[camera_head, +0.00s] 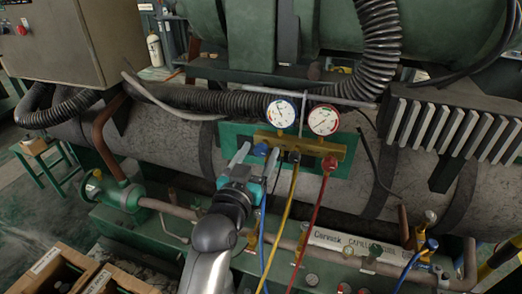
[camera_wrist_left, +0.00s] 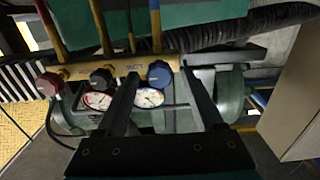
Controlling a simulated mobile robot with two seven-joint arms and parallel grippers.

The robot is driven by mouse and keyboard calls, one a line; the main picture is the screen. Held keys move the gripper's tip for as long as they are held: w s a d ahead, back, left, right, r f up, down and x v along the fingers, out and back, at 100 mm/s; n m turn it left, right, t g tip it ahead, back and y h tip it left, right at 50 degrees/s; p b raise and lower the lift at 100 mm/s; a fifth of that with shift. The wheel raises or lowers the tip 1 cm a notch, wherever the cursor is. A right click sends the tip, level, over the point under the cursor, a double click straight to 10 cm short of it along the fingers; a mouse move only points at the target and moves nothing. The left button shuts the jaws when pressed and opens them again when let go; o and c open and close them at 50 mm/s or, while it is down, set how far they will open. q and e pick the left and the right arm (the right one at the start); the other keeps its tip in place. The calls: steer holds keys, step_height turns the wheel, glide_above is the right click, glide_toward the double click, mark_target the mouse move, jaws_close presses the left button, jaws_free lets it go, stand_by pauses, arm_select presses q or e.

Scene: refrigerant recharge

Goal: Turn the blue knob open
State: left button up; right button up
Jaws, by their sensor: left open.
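The blue knob (camera_head: 261,149) is at the left end of the brass manifold (camera_head: 309,145), under the blue-rimmed gauge (camera_head: 281,114). In the left wrist view the blue knob (camera_wrist_left: 160,73) shows between the two finger ends. My left gripper (camera_head: 258,152) is open, its fingers pointing at the manifold on either side of the blue knob. I cannot tell whether either finger touches it. My right gripper is in neither view.
A dark knob (camera_wrist_left: 101,78) and a red knob (camera_head: 329,163) sit along the manifold. Yellow (camera_head: 281,218), red (camera_head: 308,222) and blue hoses hang below it. A second gauge (camera_head: 323,120) stands above. Wooden boxes (camera_head: 78,272) are at the lower left.

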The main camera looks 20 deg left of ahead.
arm_select(q)
steer(key=shift+w, duration=0.9)
steer(key=shift+c, duration=0.2)
jaws_close()
